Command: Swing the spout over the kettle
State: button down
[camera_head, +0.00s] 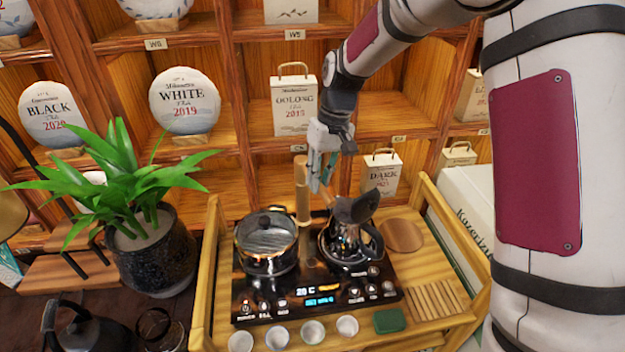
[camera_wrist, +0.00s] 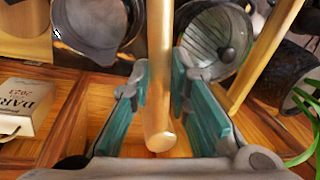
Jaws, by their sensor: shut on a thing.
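The spout (camera_head: 302,190) is a tan tube standing upright at the back of the black cooker, between the pot and the kettle. In the wrist view the spout (camera_wrist: 159,40) runs between my teal finger pads. My gripper (camera_head: 317,180) is shut on it near its upper end; it also shows in the wrist view (camera_wrist: 161,78). The kettle (camera_head: 346,246) stands on the cooker's right side, with its dark lid (camera_head: 357,207) tilted up. The kettle's lid shows at the wrist view's upper left (camera_wrist: 95,32). The spout's outlet cannot be made out clearly.
A glass-lidded pot (camera_head: 266,243) stands on the cooker (camera_head: 318,305) left of the kettle. Several white cups and a green block (camera_head: 389,321) line the wooden tray's front. A potted plant (camera_head: 150,250) stands left. Shelves with tea cakes and a DARK box (camera_head: 381,173) are behind.

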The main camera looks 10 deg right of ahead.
jog(key=shift+w+d+n+g+b, duration=0.15)
jog(key=shift+w+d+n+b, duration=0.4)
jog(key=shift+n, duration=0.4)
jog(key=shift+w+d+n+g+b, duration=0.3)
jog(key=shift+d+n, duration=0.4)
jog(key=shift+n, duration=0.3)
jog(key=shift+w+d+n+g+b, duration=0.1)
jog(key=shift+w+d+n+b, duration=0.25)
jog(key=shift+w+d+n, duration=0.45)
jog(key=shift+s+a, duration=0.1)
jog(key=shift+s, duration=0.2)
jog(key=c, duration=1.5)
grip_release()
